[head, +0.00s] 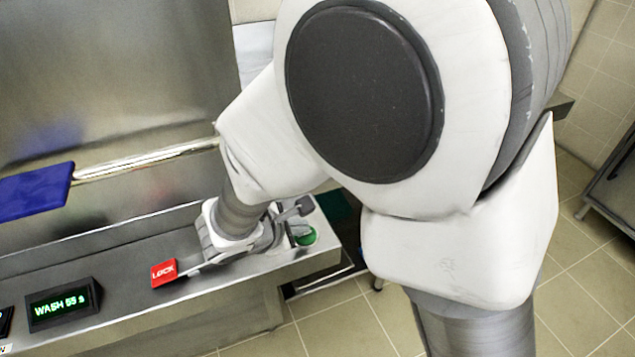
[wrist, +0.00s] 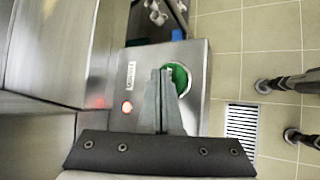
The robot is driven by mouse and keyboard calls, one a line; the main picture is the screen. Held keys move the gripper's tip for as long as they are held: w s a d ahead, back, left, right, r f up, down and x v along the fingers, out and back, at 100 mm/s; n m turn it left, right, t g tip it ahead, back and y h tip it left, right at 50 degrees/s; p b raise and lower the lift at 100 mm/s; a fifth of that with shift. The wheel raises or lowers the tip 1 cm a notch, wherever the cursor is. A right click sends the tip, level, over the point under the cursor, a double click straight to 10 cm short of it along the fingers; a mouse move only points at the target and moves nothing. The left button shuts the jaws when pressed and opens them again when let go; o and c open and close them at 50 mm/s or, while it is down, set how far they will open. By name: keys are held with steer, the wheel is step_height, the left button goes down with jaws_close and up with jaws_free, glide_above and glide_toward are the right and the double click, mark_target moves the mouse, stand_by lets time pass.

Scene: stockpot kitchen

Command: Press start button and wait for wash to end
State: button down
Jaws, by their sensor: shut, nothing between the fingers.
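The round green button (wrist: 180,79) sits on the steel panel in the wrist view, and it also shows in the head view (head: 306,237) near the panel's right end. My gripper (wrist: 165,74) is shut and empty. Its fingertips overlap the left part of the button in the wrist view; I cannot tell whether they touch it. A black display (head: 62,304) shows "WASH" in green with a seconds count that looks like 55.
A red LOCK tag (head: 163,273) is on the panel right of the display. A red light (wrist: 127,107) glows beside a small label (wrist: 131,75). A steel bar with a blue end (head: 36,190) crosses the machine's front. A floor drain (wrist: 241,122) lies right of the panel.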

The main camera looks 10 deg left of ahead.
mark_target(301, 237)
steer(key=shift+r, duration=0.35)
steer(key=shift+r+p, duration=1.95)
steer(key=shift+r, duration=0.65)
